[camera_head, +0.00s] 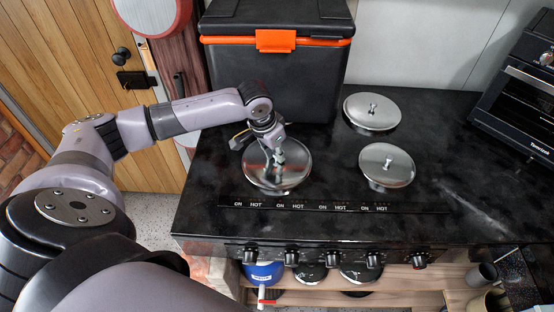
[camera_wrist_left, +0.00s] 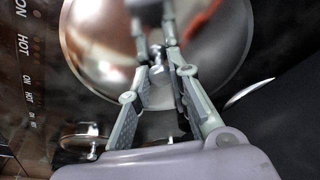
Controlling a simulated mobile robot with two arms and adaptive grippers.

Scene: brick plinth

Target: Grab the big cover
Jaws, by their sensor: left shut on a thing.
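The big cover (camera_head: 262,181) is a round, shiny metal lid at the left of the black stove top. My left gripper (camera_head: 277,158) is above its middle, shut on its knob. In the left wrist view the cover (camera_wrist_left: 92,45) fills the upper middle, and the fingers of my left gripper (camera_wrist_left: 158,58) stand on either side of the small knob. The cover looks flat on the stove; any small gap under it cannot be made out. Two other metal covers lie to the right, one at the back (camera_head: 366,117) and one nearer (camera_head: 387,172). My right gripper is not in view.
A black box (camera_head: 275,80) with an orange latch stands close behind the big cover. An oven (camera_head: 525,95) stands at the far right. The black stove top (camera_head: 450,160) is clear at right of the covers. Knobs line its front, above a shelf holding a blue item (camera_head: 262,274).

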